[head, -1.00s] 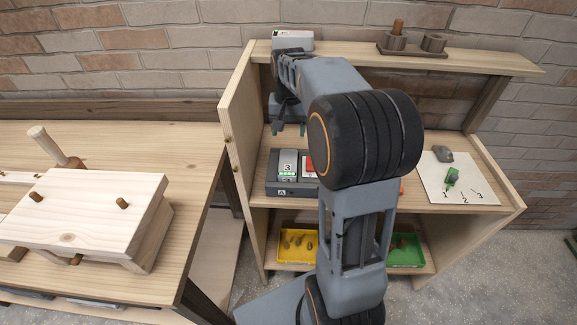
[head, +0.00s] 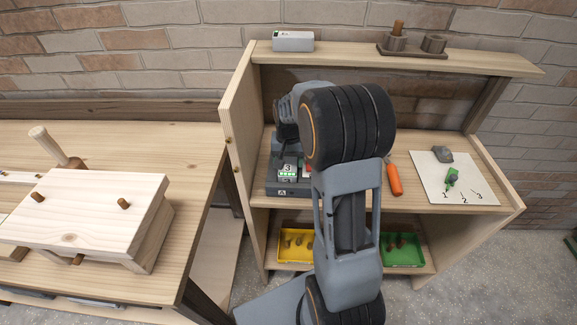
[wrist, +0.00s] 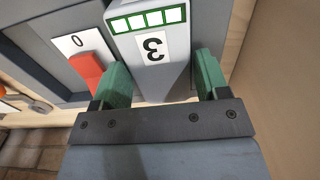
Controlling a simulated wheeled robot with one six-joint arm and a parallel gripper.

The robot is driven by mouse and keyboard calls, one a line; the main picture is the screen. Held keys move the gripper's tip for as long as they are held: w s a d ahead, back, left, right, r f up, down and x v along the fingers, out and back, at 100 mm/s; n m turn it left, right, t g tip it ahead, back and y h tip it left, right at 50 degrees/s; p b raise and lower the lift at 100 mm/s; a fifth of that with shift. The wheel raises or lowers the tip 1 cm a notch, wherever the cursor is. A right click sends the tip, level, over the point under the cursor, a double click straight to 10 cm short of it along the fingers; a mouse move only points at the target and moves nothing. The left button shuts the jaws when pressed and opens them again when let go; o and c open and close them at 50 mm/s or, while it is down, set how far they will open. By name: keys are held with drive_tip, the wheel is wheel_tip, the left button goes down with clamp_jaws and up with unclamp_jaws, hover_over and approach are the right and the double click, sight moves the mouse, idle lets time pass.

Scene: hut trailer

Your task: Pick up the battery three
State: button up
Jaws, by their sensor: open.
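Battery three (wrist: 150,65) is a grey block with a "3" label and a row of green-lit squares. In the head view it stands in the dark charger (head: 300,191) on the middle shelf, partly covered by my arm. My gripper (wrist: 161,72) is open, with one green finger on each side of the battery. The fingers are close to its sides; I cannot tell whether they touch. In the head view my gripper is mostly hidden behind my arm.
A red switch (wrist: 88,68) on the charger is close beside one finger. A wooden side panel (head: 240,125) stands left of the charger. An orange-handled tool (head: 394,179) and a numbered white sheet (head: 478,187) lie to the right. A grey-white block (head: 293,42) is on the top shelf.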

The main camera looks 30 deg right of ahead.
drive_tip(key=shift+f, duration=0.4)
drive_tip(key=c, duration=0.7)
drive_tip(key=shift+c, duration=0.3)
drive_tip(key=shift+r, duration=0.2)
